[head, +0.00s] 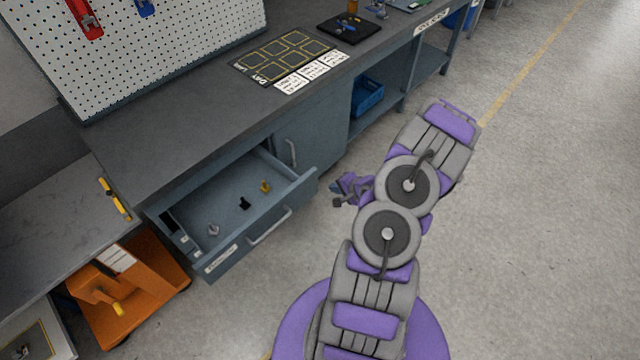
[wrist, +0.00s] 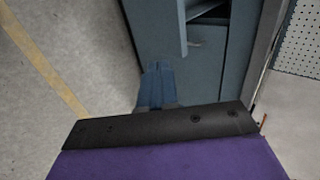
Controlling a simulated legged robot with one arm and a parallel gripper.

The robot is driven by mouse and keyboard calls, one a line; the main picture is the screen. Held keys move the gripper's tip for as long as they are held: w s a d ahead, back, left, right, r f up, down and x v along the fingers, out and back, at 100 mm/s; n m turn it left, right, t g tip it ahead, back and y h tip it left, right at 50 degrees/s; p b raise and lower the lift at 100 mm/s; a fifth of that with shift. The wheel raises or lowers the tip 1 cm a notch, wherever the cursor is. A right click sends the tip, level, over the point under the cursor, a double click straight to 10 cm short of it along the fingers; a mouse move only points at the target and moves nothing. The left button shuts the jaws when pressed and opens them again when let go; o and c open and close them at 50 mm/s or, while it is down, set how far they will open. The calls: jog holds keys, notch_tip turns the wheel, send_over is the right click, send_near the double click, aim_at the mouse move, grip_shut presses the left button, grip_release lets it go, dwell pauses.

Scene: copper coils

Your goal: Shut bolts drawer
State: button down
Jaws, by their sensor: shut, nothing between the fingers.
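The drawer (head: 285,194) under the workbench stands pulled well out, with a grey handle (head: 270,226) across its front. A white label (head: 221,259) sits on the front's left end, too small to read surely. Inside lie a few small items: a yellow one (head: 265,186), a black one (head: 244,203) and a pale one (head: 213,230). My gripper (head: 338,202) is shut and empty, to the right of the drawer front and apart from it in the head view. In the wrist view its fingers (wrist: 157,70) show in front of blue-grey cabinet faces.
A cabinet door (head: 305,145) is beside the drawer, under the bench top (head: 185,130). A blue bin (head: 366,96) sits on the lower shelf. An orange pallet-truck-like thing (head: 150,285) stands left of the drawer. The floor (head: 540,210) to the right is clear.

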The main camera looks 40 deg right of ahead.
aim_at(308, 179)
jog(key=b+x, duration=0.1)
jog(key=x, duration=0.3)
jog(key=r+b+x, duration=0.1)
jog(key=x, duration=0.3)
jog(key=w+b+x, duration=0.1)
jog(key=x, duration=0.3)
jog(key=shift+w+d+r+b, duration=0.1)
jog(key=shift+d+r+b, duration=0.05)
jog(key=shift+b, duration=0.25)
jog(key=shift+w+r, duration=0.1)
jog(key=shift+w, duration=0.35)
jog(key=shift+w+d, duration=0.1)
jog(key=shift+d, duration=0.05)
jog(key=shift+d, duration=0.1)
